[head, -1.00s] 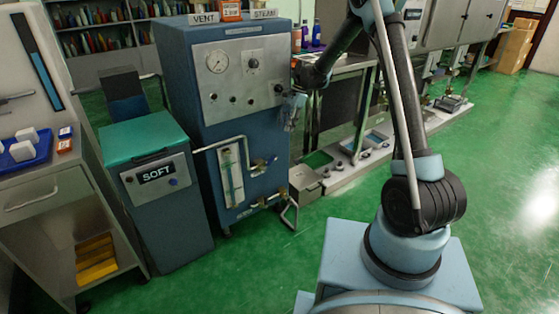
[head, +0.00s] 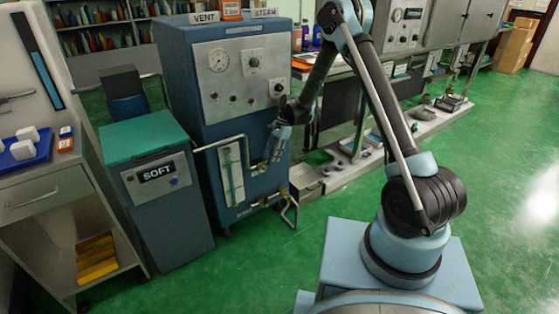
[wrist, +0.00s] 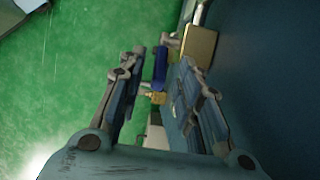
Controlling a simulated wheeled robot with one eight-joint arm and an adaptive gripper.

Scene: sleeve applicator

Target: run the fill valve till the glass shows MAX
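The blue boiler cabinet (head: 235,100) stands left of centre in the head view. Its upright sight glass (head: 231,176) is on the lower front; its level and any MAX mark are too small to read. My gripper (head: 273,150) is close to the cabinet front, right of the glass, and hides fittings behind it. In the wrist view my gripper (wrist: 162,70) is open, its two fingers apart. A valve with a blue lever (wrist: 160,68) and brass end (wrist: 154,97) shows beyond and between the fingers. I cannot tell whether they touch it.
A brass block (wrist: 199,47) sits beside the blue lever in the wrist view. A bent metal pipe (head: 222,143) runs from the cabinet toward the green-topped SOFT tank (head: 158,175). A bent metal handle (head: 290,212) sticks out low at the cabinet's right. Green floor (head: 250,260) in front is clear.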

